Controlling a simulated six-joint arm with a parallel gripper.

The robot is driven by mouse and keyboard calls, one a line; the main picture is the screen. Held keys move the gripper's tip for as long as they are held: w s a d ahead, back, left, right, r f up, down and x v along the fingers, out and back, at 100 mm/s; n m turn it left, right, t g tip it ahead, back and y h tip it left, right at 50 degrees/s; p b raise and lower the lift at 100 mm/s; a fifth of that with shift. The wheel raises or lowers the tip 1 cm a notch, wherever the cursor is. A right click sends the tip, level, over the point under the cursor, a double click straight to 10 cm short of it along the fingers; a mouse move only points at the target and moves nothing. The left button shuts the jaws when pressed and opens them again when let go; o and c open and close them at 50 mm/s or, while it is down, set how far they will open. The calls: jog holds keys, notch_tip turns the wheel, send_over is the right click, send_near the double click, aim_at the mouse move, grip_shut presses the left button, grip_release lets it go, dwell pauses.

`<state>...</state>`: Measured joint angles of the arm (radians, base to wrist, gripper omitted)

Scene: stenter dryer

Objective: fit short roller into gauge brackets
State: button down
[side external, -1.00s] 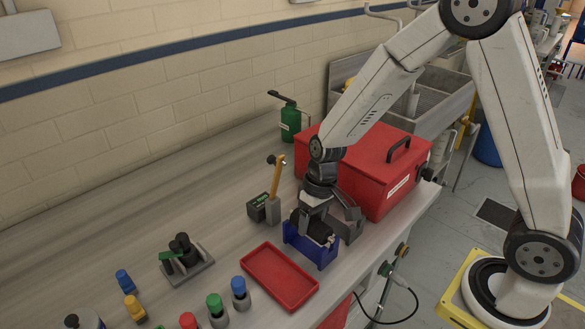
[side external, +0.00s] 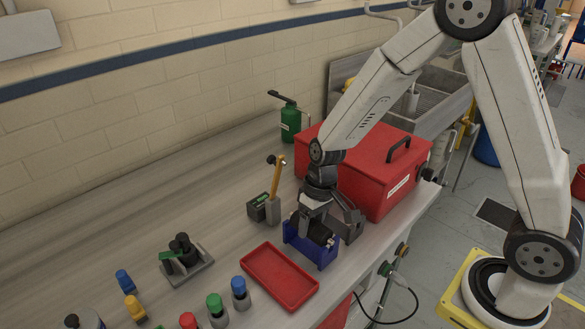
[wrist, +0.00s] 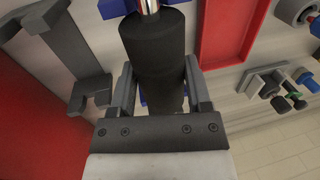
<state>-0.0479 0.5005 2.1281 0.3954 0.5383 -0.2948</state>
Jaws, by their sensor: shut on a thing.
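My gripper (wrist: 160,85) is shut on a short black roller (wrist: 153,45) with a shiny metal end at the top of the wrist view. In the side view my gripper (side external: 318,212) points down over a blue holder (side external: 300,246), and the roller (side external: 320,234) shows dark just above or between its walls. I cannot tell whether the roller touches the holder. Parts of the blue holder (wrist: 113,8) show behind the roller in the wrist view. A grey bracket piece with notched arms (wrist: 68,45) stands beside it, and shows partly behind my gripper in the side view (side external: 352,220).
A red toolbox (side external: 385,170) stands close behind the grey bracket piece. A red tray (side external: 279,277) lies in front of the blue holder. A gauge with a yellow lever (side external: 265,208) stands to the left.

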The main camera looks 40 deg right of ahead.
aim_at(314, 219)
jog(key=shift+f, duration=1.2)
grip_release()
jog(key=shift+r, duration=0.15)
jog(key=shift+d+r, duration=0.25)
jog(key=shift+r, duration=1)
jog(key=shift+d+r, duration=0.3)
jog(key=shift+r, duration=0.95)
jog(key=shift+d+r, duration=0.25)
jog(key=shift+r, duration=1)
jog(key=s+d+r+t+h, duration=0.1)
jog(key=s+d+t+h, duration=0.1)
jog(key=s, duration=0.7)
jog(key=shift+d+r+t, duration=0.15)
jog(key=shift+d+t, duration=0.15)
jog(key=shift+d, duration=0.55)
